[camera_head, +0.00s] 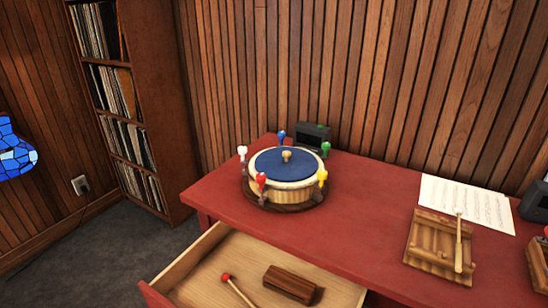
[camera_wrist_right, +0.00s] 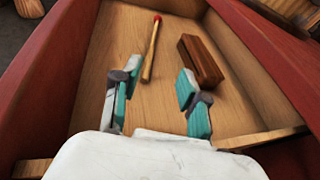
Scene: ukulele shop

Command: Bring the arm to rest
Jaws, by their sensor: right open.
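My right gripper (camera_wrist_right: 156,86) shows only in the right wrist view. Its two teal-padded fingers are apart with nothing between them. Beyond the fingertips lie a red-tipped mallet (camera_wrist_right: 152,48) and a dark brown wooden block (camera_wrist_right: 201,62), both in the open drawer (camera_wrist_right: 110,38). In the head view the mallet (camera_head: 238,290) and the block (camera_head: 290,284) lie apart on the drawer floor. Neither of my arms shows in the head view, and my left gripper is in no view.
The drawer (camera_head: 207,262) sticks out below the red table (camera_head: 365,215). On the table stand a round drum (camera_head: 288,178) with coloured pegs, a slatted wooden instrument (camera_head: 432,240) with a stick, and sheet music (camera_head: 480,205). A record shelf (camera_head: 160,100) stands at the left.

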